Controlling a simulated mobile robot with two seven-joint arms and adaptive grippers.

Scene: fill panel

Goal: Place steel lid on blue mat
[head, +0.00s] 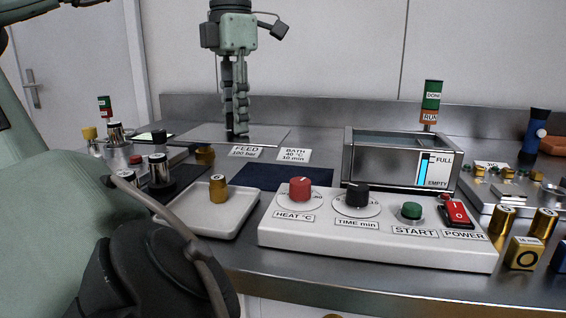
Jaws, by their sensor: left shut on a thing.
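My left gripper (237,133) comes down from the top, left of centre, with its fingers shut at the steel lid. The steel lid (192,133) is a thin flat grey plate, roughly level, extending to both sides of the fingertips. I cannot tell its exact height over the counter. The dark blue mat (282,178) lies flat on the counter, nearer than the lid and slightly right of it. The visible part of the mat is bare; the control panel hides part of its near edge. My right gripper does not show.
An open steel bath (400,167) with a level gauge stands right of the mat. The control panel (380,235) with knobs and buttons is in front. A white tray (208,222) holds a brass cylinder. Several black and brass cylinders stand left. FEED and BATH labels stand behind the mat.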

